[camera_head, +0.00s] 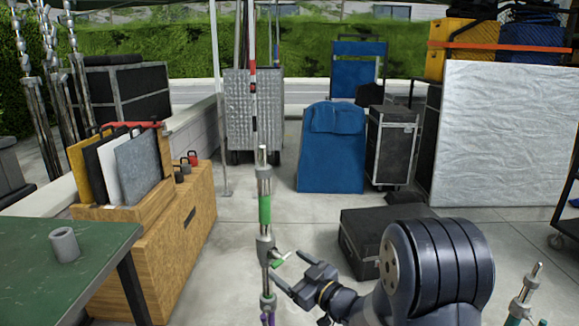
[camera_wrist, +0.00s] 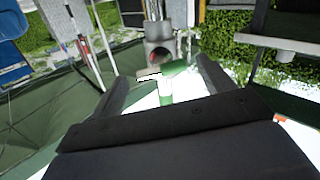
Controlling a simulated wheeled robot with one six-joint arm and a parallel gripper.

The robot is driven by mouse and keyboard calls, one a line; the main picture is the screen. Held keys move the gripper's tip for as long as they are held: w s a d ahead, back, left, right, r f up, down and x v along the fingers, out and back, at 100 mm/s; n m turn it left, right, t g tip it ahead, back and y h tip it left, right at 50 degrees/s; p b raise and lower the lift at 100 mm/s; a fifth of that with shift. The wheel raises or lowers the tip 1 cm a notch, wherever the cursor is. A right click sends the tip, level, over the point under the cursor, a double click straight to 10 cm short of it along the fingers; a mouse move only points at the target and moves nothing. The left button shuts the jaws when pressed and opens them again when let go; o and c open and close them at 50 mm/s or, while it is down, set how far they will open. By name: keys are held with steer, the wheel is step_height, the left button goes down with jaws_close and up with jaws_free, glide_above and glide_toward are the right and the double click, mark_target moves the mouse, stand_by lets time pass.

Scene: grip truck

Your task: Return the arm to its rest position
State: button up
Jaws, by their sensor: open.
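My gripper (camera_head: 285,270) is open beside an upright metal stand (camera_head: 264,180) with a green band. My dark arm reaches in from the lower right. In the wrist view my gripper (camera_wrist: 163,82) has its two dark fingers spread wide. A small green and white handle (camera_wrist: 175,69) on the stand's grey collar (camera_wrist: 160,48) appears between or just beyond the fingers. The handle (camera_head: 281,260) also shows close to the fingertips in the head view. I cannot tell whether a finger touches it. Nothing appears clamped.
A green table (camera_head: 50,235) with a grey cylinder (camera_head: 64,245) stands at left, near a wooden box (camera_head: 180,230) holding panels. A black case (camera_head: 365,240) lies behind my arm. Another stand (camera_head: 525,290) is at lower right. Bare concrete shows behind the near stand.

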mark_target(282, 262)
steer(key=x, duration=0.3)
steer(key=shift+w+a, duration=0.3)
